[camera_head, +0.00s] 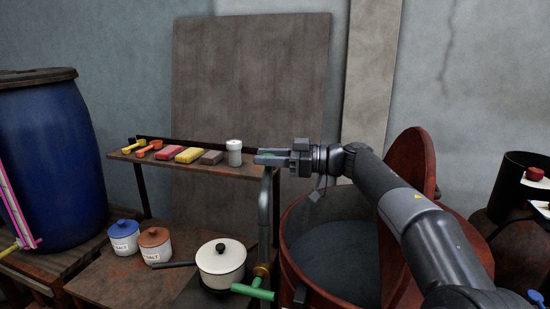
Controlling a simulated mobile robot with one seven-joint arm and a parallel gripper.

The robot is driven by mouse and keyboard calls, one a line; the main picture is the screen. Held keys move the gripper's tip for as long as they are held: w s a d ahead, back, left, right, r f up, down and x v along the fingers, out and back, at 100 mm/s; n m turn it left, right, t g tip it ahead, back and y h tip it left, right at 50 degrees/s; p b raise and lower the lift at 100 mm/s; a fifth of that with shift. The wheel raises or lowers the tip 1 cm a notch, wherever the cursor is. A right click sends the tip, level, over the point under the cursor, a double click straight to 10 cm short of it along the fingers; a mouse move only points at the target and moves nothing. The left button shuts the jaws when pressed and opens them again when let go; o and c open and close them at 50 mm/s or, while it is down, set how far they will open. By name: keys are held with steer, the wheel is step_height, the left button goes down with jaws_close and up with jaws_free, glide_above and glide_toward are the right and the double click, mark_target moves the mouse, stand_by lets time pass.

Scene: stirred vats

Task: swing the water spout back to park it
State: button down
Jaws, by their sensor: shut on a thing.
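The water spout (265,205) is a grey bent pipe. It rises from a brass fitting beside a green tap handle (255,292), left of the red-brown vat (292,262). My gripper (266,157) is at the top of the pipe, its fingers pointing left and shut on the spout. The fingers hide the spout's upper end, and a little green shows between them. The vat is open, with dark contents visible inside.
The vat's lid (416,160) stands upright behind my arm. A shelf (150,157) left of my gripper holds coloured blocks and a white shaker (234,152). Below are a white pot (220,266) and two salt jars (124,241). A blue barrel (45,160) stands far left.

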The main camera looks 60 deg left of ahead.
steer(key=shift+s+a+n+g+h, duration=0.2)
steer(key=shift+s+n+g+h, duration=0.1)
steer(key=shift+s+n+h, duration=0.15)
steer(key=shift+r+h, duration=0.15)
steer(key=shift+h, duration=0.1)
steer(key=c, duration=1)
jaws_free()
steer(key=shift+c, duration=0.2)
steer(key=v, duration=0.7)
steer(key=shift+w, duration=0.2)
steer(key=shift+d, duration=0.15)
